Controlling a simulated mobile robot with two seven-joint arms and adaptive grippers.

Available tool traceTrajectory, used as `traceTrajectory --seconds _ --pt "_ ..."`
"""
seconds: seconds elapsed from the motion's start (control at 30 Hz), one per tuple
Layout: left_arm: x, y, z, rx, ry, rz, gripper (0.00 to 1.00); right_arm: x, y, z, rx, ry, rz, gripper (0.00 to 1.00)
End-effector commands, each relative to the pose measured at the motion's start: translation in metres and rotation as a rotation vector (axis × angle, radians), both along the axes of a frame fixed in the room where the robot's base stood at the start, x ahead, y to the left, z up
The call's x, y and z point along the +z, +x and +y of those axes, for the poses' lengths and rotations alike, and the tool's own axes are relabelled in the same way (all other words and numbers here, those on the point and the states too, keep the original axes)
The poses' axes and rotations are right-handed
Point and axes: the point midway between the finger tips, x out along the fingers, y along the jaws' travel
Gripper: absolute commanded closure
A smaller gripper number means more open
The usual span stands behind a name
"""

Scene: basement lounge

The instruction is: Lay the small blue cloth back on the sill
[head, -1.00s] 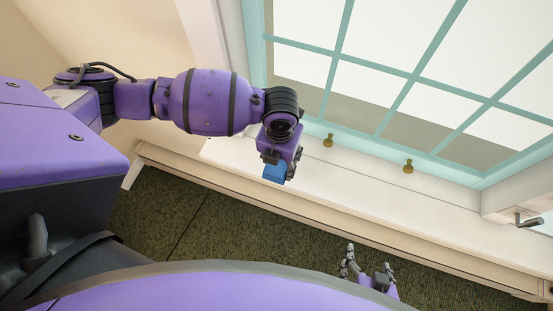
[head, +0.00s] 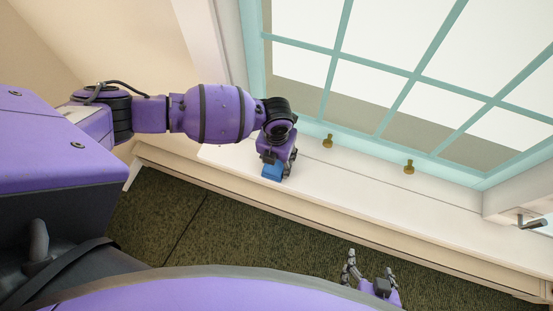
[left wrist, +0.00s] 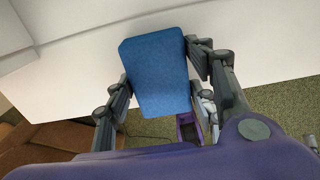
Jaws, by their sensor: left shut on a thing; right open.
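The small blue cloth (head: 272,171) looks like a flat folded block. My left gripper (head: 277,160) is shut on it over the left part of the white sill (head: 350,190). In the left wrist view the cloth (left wrist: 158,72) sits between the two fingers, with the white sill (left wrist: 75,80) behind it. I cannot tell whether the cloth touches the sill. My right gripper (head: 369,272) is open and empty, low in the head view over the green carpet, apart from the sill.
A teal-framed window (head: 385,80) rises behind the sill, with two brass knobs (head: 328,141) (head: 409,167) at its lower frame. A metal handle (head: 530,222) is at the far right. The sill right of my left gripper is bare. Green carpet (head: 235,225) lies below.

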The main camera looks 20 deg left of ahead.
Motion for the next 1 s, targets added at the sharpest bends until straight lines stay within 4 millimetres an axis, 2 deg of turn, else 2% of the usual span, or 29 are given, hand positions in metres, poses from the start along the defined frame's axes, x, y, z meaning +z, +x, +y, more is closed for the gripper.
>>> traceTrajectory --seconds 0.03,0.07,0.2,0.47,0.6,0.77,1.0 --pt "-0.003 0.000 0.000 0.000 0.000 0.001 0.70 -0.002 -0.001 0.000 -0.001 0.001 0.002 0.25" --pt "-0.002 0.000 0.000 0.000 0.000 0.001 0.45 -0.001 0.000 0.001 -0.001 0.001 0.000 0.25" --pt "-0.002 0.000 0.000 0.000 0.000 0.001 0.30 0.000 0.001 0.002 -0.005 0.005 -0.001 0.25" --pt "-0.001 0.000 0.000 0.000 0.000 0.000 0.30 0.000 0.002 0.004 -0.010 0.009 -0.003 0.25" --pt "0.008 0.001 0.000 0.000 0.000 -0.002 0.30 0.003 0.003 0.004 -0.008 0.009 -0.006 0.25" --pt "0.036 0.002 0.001 -0.001 0.000 -0.005 0.30 0.006 0.006 0.004 -0.005 0.009 -0.010 0.25" --pt "0.088 0.002 0.000 -0.002 0.000 -0.006 0.30 0.009 0.006 0.005 0.004 0.009 -0.011 0.25"
